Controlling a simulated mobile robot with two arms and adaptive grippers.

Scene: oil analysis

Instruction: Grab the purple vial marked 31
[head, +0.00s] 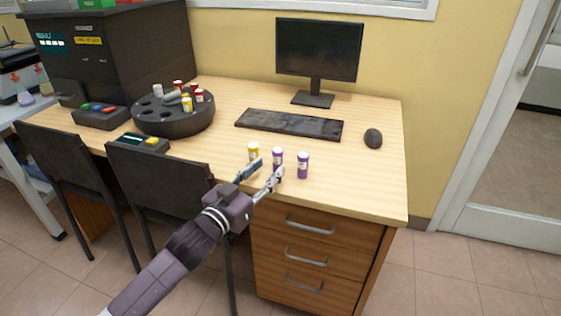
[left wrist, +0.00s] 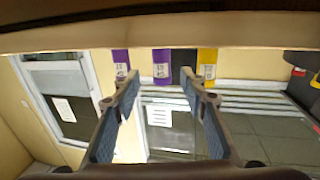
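Two purple vials with white labels stand upright near the desk's front edge: a middle one (head: 277,157) and a right one (head: 303,166). A yellow vial (head: 252,151) stands at their left. My left gripper (head: 268,168) is open and empty at the desk's front edge, just in front of the middle purple vial. The left wrist view looks upside down; there the middle purple vial (left wrist: 161,62) appears between the spread fingers (left wrist: 160,78). The other purple vial (left wrist: 121,62) is at left and the yellow vial (left wrist: 207,60) at right. The label numbers are too small to read surely.
A round dark rack (head: 172,124) with several vials stands at the desk's left, with a small device (head: 143,142) before it. A keyboard (head: 290,124), monitor (head: 318,50) and mouse (head: 373,138) are behind. The desk's right front is clear. Chairs (head: 160,180) stand at left.

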